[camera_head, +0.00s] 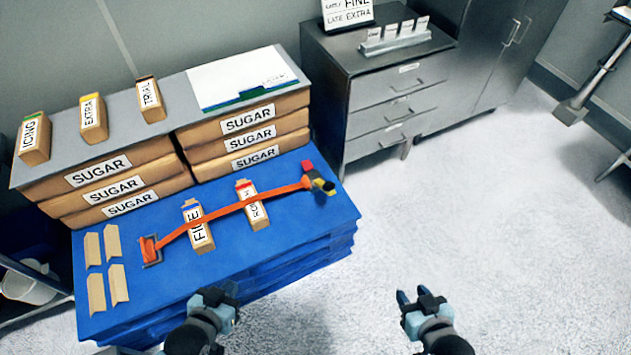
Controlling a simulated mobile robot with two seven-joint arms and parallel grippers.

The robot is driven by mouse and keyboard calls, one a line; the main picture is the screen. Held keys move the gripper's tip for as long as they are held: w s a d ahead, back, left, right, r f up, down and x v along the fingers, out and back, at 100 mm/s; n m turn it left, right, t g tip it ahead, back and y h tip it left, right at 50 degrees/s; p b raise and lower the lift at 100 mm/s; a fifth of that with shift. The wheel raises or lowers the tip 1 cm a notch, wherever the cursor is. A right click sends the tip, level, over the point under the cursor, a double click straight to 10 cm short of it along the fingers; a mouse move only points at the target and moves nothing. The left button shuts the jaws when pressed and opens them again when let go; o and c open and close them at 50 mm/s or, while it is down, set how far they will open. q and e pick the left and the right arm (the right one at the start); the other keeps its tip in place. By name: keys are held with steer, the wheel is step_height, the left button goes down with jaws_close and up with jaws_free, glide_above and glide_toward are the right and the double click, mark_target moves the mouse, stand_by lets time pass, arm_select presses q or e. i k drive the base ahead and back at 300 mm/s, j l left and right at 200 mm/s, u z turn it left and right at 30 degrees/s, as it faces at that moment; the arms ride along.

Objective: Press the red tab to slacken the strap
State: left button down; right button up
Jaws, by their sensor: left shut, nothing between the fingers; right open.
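The orange strap (225,210) runs from there across two labelled cartons, FINE (204,237) and ROUGH (259,218), to a metal end piece (150,251) at the left. My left gripper (226,290) is shut and empty, in front of the pallet's near edge and well short of the tab. My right gripper (413,295) is open and empty over the floor, to the right of the pallet.
SUGAR sacks (248,120) under a grey board stand behind, with small cartons (93,120) on top. A steel drawer cabinet (385,100) stands behind right.

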mark_target(306, 164)
steer(key=i+l+u, duration=0.1)
steer(key=i+l, duration=1.3)
